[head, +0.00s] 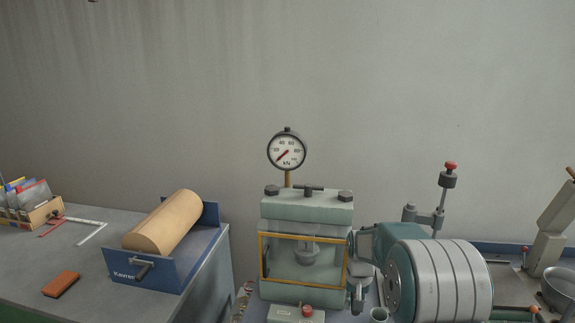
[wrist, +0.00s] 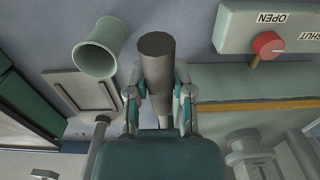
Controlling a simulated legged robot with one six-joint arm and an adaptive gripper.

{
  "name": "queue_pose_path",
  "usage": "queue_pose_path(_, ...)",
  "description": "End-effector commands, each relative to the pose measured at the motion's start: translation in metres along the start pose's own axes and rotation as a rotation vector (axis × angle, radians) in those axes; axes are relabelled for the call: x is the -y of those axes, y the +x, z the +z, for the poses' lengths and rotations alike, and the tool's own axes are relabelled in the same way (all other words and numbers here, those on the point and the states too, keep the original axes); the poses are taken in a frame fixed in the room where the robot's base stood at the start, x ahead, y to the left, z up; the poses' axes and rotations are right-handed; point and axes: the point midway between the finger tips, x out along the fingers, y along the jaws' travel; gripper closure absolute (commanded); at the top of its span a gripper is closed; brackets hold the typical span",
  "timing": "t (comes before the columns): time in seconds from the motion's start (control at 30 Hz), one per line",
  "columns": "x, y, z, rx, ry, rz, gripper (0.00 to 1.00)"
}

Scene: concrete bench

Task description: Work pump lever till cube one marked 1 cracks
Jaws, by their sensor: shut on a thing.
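The press (head: 305,210) stands at the middle of the head view, with a yellow-framed guard window (head: 262,262) on its front. A platen shows dimly behind the window; I cannot make out the cube marked 1. The round kN gauge (head: 287,151) stands above the press, its needle pointing to the lower left, at the low end. In the wrist view, my gripper (wrist: 160,92) is shut on the dark grey, round pump lever (wrist: 157,62), whose end sticks out past the fingers. The valve's red knob (wrist: 267,45) sits beside the OPEN and SHUT labels.
A pale green cup (wrist: 100,48) stands close to the left of the lever. My arm covers the bench right of the press. On the left bench lie a blue Kavrenn stand with a tan roll (head: 165,225), an orange block (head: 61,284) and a box of packets (head: 42,213).

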Motion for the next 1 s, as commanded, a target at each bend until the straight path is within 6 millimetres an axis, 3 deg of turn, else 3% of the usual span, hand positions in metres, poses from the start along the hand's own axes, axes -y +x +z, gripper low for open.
queue_pose_path(0.7, 0.001, -0.063, -0.021, -0.006, -0.001, -0.002, 1.00)
queue_pose_path(1.0, 0.001, -0.066, -0.021, -0.004, -0.001, -0.001, 1.00)
